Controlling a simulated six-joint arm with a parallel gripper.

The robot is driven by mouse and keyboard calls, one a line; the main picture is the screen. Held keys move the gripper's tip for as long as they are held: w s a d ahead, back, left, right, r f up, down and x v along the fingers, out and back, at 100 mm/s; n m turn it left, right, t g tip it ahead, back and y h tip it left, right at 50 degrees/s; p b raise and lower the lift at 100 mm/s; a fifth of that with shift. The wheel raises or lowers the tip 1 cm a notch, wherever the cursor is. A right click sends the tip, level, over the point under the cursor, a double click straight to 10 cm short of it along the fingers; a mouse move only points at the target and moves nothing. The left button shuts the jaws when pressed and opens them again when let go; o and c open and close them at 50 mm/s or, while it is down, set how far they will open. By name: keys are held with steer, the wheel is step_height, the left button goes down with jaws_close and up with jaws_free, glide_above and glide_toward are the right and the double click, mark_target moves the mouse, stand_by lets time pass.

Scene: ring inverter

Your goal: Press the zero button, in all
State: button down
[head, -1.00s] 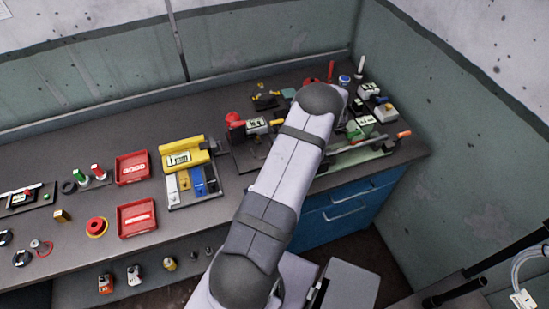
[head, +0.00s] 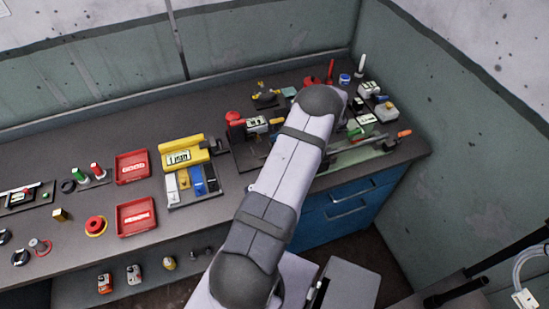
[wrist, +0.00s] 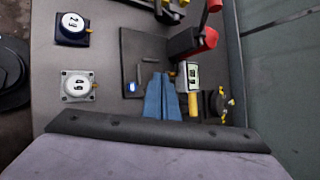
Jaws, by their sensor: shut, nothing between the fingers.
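My gripper (wrist: 160,76) shows in the wrist view as two blue-grey fingers lying together, shut and empty. They lie over the edge of a dark plate (wrist: 132,50). A small bluish-white lit spot (wrist: 131,87) is on the plate, left of the fingers; I cannot tell whether it is the zero button. No button label is readable. In the head view my arm hides the gripper and part of this device (head: 236,121).
A black part with yellow bits (wrist: 218,104) is at the right. The head view shows a yellow gauge block (head: 183,153), red trays (head: 121,169) and crowded tools (head: 385,110) at the right.

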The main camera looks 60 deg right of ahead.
step_height(320, 180, down, 6)
steer(key=b, duration=0.3)
steer(key=shift+f, duration=0.2)
steer(key=shift+f+b, duration=0.5)
steer(key=shift+b, duration=0.25)
steer(key=shift+f+b, duration=0.85)
steer(key=shift+b, duration=0.25)
stand_by(2.0)
steer(key=shift+r, duration=0.15)
steer(key=shift+r+p, duration=0.35)
steer(key=shift+r, duration=0.4)
steer(key=shift+r+p, duration=1.35)
steer(key=shift+r, duration=1.15)
